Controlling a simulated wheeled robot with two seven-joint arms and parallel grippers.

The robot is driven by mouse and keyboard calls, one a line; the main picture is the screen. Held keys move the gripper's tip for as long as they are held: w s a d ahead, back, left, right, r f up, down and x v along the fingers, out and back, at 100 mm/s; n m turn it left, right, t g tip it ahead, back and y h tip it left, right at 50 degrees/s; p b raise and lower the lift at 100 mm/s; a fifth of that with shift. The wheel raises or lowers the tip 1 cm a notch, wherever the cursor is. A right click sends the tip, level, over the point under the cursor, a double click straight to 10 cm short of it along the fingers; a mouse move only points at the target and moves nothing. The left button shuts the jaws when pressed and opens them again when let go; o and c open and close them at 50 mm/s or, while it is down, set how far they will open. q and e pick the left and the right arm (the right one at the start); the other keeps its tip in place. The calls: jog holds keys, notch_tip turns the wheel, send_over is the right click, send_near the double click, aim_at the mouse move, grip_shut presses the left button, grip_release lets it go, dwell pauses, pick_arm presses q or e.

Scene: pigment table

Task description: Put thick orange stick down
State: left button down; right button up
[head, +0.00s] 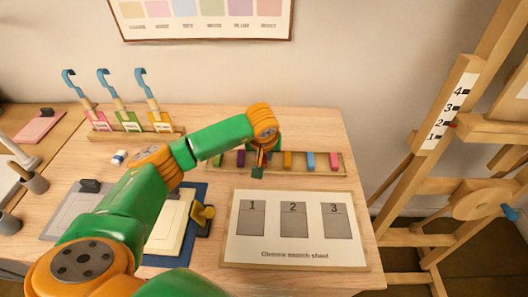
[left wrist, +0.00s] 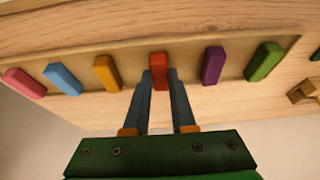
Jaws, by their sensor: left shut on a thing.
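My left gripper (head: 259,168) reaches down over the middle of the long wooden stick tray (head: 346,174). In the left wrist view its two fingers (left wrist: 160,80) are shut on a red stick (left wrist: 158,62). That stick is in line with the others in the tray; whether it touches the tray floor I cannot tell. An orange-yellow stick (head: 287,160) lies in the tray just right of the gripper in the head view, and left of it in the left wrist view (left wrist: 106,72). My right gripper is not in view.
The tray also holds blue (head: 310,160), pink (head: 334,160), purple (head: 240,158) and green (head: 218,160) sticks. A numbered swatch sheet (head: 295,247) lies in front. A rack (head: 178,132) with hooked blue tools stands behind left. A wooden easel (head: 455,130) stands right.

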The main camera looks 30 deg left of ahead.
pick_arm(q)
jog(key=shift+f, duration=0.2)
jog(key=c, duration=0.7)
grip_release()
jog(key=shift+c, duration=0.2)
jog(key=shift+r, duration=0.1)
jog(key=shift+r, duration=0.3)
jog(key=b+v, duration=0.2)
jog(key=v, duration=0.9)
jog(key=shift+s+r, duration=0.2)
jog(key=shift+r, duration=0.15)
